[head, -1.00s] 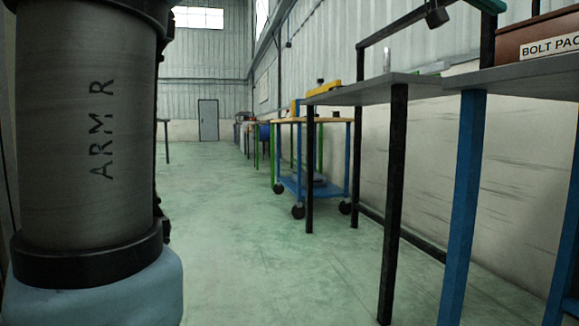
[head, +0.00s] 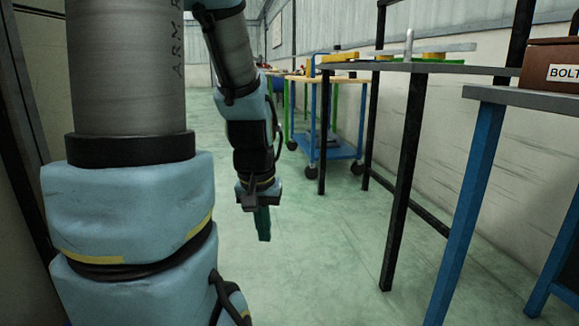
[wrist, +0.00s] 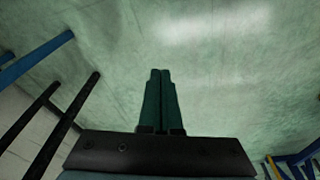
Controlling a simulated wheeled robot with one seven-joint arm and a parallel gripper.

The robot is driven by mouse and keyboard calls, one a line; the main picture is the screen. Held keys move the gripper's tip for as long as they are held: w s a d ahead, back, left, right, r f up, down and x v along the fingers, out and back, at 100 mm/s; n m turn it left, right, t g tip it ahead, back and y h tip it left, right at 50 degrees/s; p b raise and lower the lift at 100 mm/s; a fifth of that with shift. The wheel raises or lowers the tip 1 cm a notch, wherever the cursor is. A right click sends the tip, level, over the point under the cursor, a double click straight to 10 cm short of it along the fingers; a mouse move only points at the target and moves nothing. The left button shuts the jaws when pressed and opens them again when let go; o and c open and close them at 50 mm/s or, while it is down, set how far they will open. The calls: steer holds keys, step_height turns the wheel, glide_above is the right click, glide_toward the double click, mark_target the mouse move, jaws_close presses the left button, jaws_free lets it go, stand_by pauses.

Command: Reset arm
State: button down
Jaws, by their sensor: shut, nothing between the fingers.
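My arm shows at the left of the head view, with its far end hanging down over the green floor. My gripper (head: 263,224) points downward and its dark green fingers are together. The wrist view also shows my gripper (wrist: 160,72) with the two fingers side by side, shut and empty. Nothing touches the fingers, and only floor is behind them.
A grey-topped table (head: 400,67) with dark legs stands to the right, with yellow and green items on it. Nearer right, a blue-legged table (head: 525,98) bears a brown box (head: 550,62). A blue cart (head: 335,152) stands beyond. The floor (head: 310,260) between is clear.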

step_height(320, 180, up, 38)
steer(key=s+a+p, duration=0.1)
steer(key=p, duration=3.6)
steer(key=shift+s+a+f+p, duration=0.2)
steer(key=shift+s+f+p, duration=0.05)
steer(key=shift+s+p, duration=0.1)
